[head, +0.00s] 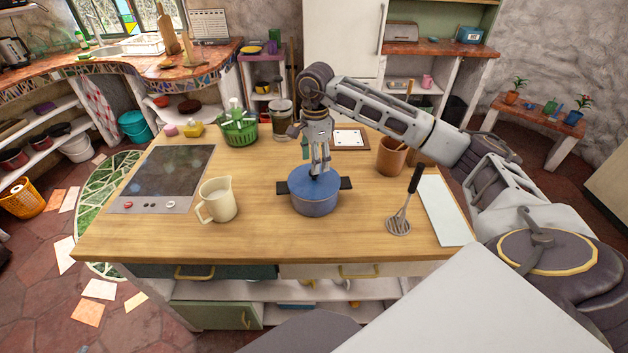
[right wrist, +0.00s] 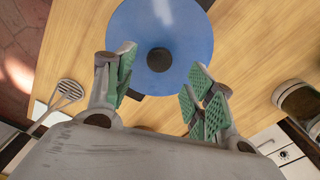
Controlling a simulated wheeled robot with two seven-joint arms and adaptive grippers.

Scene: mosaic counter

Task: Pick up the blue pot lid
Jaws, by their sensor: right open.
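The blue pot lid (head: 302,182) sits on a blue pot (head: 316,205) with dark side handles, on the wooden counter. In the right wrist view the lid (right wrist: 172,25) is a blue disc with a dark round knob (right wrist: 159,61) in its middle. My right gripper (head: 320,168) points down right above the lid in the head view. Its green-padded fingers (right wrist: 162,95) are open, spread to either side of the knob's line in the wrist view, with nothing between them. Whether the fingertips touch the lid cannot be told. My left gripper is not in view.
A cream jug (head: 219,200) stands left of the pot, beside a black hob (head: 168,172). A green basket (head: 239,130), a jar (head: 281,120) and a brown crock (head: 391,160) stand farther back.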

